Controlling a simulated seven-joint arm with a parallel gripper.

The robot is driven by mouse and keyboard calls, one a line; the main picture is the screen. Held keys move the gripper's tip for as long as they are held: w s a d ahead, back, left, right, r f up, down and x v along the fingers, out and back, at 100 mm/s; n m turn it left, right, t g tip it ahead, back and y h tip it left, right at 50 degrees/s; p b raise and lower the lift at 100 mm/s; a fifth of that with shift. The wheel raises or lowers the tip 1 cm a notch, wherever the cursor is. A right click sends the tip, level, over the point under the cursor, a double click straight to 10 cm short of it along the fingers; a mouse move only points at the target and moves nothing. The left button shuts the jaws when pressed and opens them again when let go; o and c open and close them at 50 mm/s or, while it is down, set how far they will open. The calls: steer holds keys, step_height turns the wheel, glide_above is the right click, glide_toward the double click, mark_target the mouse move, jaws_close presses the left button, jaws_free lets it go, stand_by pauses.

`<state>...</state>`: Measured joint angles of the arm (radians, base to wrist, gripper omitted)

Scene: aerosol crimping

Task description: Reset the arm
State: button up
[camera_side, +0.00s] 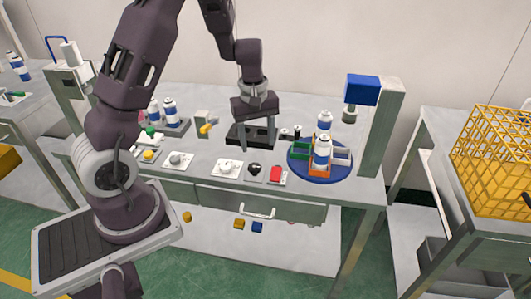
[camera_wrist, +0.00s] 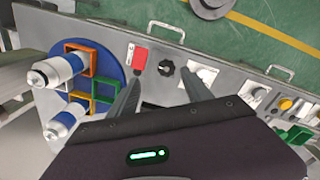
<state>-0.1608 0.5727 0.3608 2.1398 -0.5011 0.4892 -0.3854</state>
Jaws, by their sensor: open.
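My gripper (camera_side: 258,140) hangs above the middle of the workbench with its fingers pointing down. It is open and empty. In the wrist view the two fingers (camera_wrist: 162,92) are spread apart, with nothing between them but a black knob (camera_wrist: 166,68) on the bench beyond. The knob also shows in the side view (camera_side: 254,168), in front of the gripper and apart from it. A red part (camera_side: 276,173) lies to the right of the knob. A black block (camera_side: 237,131) stands on the bench behind the gripper and is partly hidden by it.
A blue round turntable (camera_side: 320,176) at the right holds coloured holders and white-blue cans (camera_side: 322,150). A blue-headed press (camera_side: 362,88) stands behind it. More cans (camera_side: 170,111) stand at back left. A yellow crate (camera_side: 492,155) is far right.

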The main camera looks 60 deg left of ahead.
steer(key=s+d+r+m+t+h, duration=0.15)
steer(key=d+r+m, duration=0.25)
steer(key=d+r, duration=0.55)
steer(key=s+d+r+m+t+y, duration=0.1)
steer(key=s+d+r+m+t, duration=0.1)
steer(key=s+r+m, duration=0.3)
steer(key=s+d+r+m+t, duration=0.1)
steer(key=s+d+r+m, duration=0.2)
steer(key=s, duration=1)
step_height(320, 180, up, 3)
steer(key=m, duration=0.2)
steer(key=shift+s+d+m+t+y, duration=0.2)
steer(key=shift+m+t+y, duration=0.15)
steer(key=shift+m, duration=0.05)
